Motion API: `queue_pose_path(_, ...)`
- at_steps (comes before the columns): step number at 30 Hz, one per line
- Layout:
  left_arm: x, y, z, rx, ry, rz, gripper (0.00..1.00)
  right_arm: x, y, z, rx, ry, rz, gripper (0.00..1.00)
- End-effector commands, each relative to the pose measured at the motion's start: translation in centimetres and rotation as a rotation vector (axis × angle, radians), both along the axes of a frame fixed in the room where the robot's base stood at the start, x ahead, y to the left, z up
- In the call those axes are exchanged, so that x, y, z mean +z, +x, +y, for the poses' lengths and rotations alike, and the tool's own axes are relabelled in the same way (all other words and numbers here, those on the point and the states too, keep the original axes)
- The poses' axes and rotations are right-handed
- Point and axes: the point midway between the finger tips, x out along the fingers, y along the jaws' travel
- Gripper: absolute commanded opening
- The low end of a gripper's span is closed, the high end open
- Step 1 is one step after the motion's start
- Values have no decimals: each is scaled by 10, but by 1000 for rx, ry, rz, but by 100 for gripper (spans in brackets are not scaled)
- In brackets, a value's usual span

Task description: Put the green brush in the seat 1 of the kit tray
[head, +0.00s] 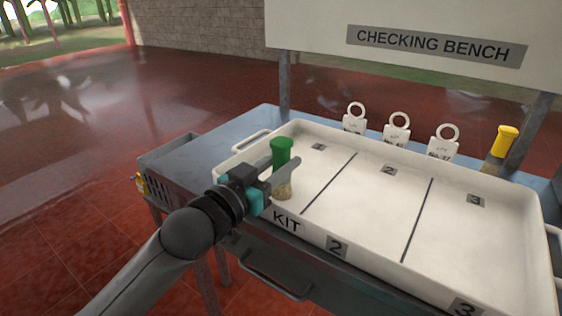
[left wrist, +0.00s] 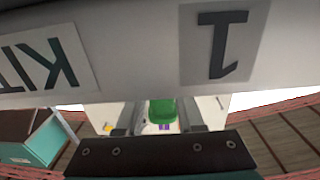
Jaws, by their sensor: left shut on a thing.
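The green brush (head: 281,152) is upright, with its green handle up and its tan bristles down. My left gripper (head: 280,172) is shut on it, with a finger along each side. The brush is at the left, front part of the white kit tray (head: 383,262), over the leftmost compartment, seat 1. I cannot tell whether the bristles touch the tray floor. In the left wrist view the green handle (left wrist: 162,111) shows between the fingers, below the tray's front wall (left wrist: 140,50) with its upside-down "KIT" and "1" labels. My right gripper is out of view.
Dark lines divide the tray into three compartments; those marked 2 (head: 388,170) and 3 (head: 475,200) are empty. A yellow-handled brush (head: 506,142) stands at the back right. Several white ring-topped tags (head: 396,127) stand behind the tray. A sign board rises behind the bench (head: 190,162).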

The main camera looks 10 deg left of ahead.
Motion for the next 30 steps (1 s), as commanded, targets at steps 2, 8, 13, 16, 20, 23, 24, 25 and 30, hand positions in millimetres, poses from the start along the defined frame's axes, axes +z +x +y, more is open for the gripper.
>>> queue_pose_path(2,-1,0,0,0,0,0,42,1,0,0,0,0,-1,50)
queue_pose_path(8,-1,0,0,0,0,0,65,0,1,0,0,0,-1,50)
queue_pose_path(13,-1,0,0,0,0,0,67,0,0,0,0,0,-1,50)
queue_pose_path(16,0,0,0,0,0,0,67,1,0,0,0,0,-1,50)
queue_pose_path(20,2,-3,1,1,1,2,67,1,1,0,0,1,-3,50)
queue_pose_path(23,2,-10,5,1,1,2,67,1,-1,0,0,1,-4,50)
queue_pose_path(24,2,-15,7,1,1,2,67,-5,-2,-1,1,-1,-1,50)
queue_pose_path(25,2,-18,8,1,1,3,67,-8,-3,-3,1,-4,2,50)
queue_pose_path(30,2,-39,16,2,2,4,67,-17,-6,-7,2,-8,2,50)
